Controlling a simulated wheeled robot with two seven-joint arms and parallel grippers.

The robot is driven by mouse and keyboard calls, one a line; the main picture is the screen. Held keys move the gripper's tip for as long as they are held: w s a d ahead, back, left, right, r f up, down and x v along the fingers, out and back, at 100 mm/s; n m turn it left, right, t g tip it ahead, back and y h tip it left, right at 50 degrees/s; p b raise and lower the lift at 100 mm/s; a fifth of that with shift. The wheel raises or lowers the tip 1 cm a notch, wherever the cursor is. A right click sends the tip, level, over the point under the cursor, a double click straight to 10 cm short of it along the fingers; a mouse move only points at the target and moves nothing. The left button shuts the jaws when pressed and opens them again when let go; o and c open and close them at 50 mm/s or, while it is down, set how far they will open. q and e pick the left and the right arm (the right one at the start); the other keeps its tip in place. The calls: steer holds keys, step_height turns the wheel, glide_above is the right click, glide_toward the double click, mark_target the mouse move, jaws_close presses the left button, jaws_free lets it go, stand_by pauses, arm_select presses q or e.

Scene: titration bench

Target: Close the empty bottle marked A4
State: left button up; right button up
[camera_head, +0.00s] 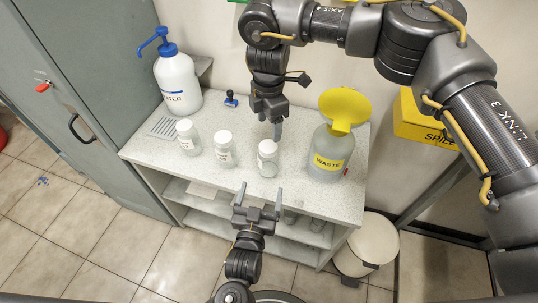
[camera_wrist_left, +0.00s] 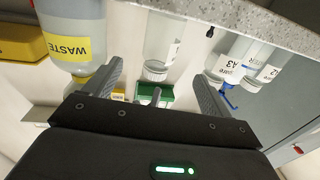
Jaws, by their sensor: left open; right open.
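Three small white-topped bottles stand in a row on the bench: a left one (camera_head: 187,138), a middle one (camera_head: 223,149) and a right one (camera_head: 268,160). In the left wrist view, upside down, A3 (camera_wrist_left: 230,65) and A2 (camera_wrist_left: 266,66) can be read; the bottle closest to the waste bottle (camera_wrist_left: 160,40) has a label I cannot read. I cannot tell whether its white top is a cap fully on. My left gripper (camera_head: 258,195) is open and empty in front of that right bottle, apart from it. My right gripper (camera_head: 270,117) points down just behind it, open.
The waste bottle (camera_head: 328,158) with a yellow funnel (camera_head: 344,105) stands right of the row. A water wash bottle (camera_head: 178,80), a small blue item (camera_head: 231,99) and a grille (camera_head: 161,128) are at left. The bench (camera_head: 160,155) has free room in front.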

mark_target(266, 167)
steer(key=shift+s+a+r, duration=0.1)
steer(key=shift+s+a, duration=0.05)
steer(key=shift+s, duration=0.1)
arm_select(q)
steer(key=w, duration=0.3)
steer(key=w+d, duration=0.1)
steer(key=w, duration=0.6)
steer(key=shift+w+d, duration=0.2)
steer(key=shift+d, duration=0.15)
arm_select(e)
steer(key=shift+w, duration=0.1)
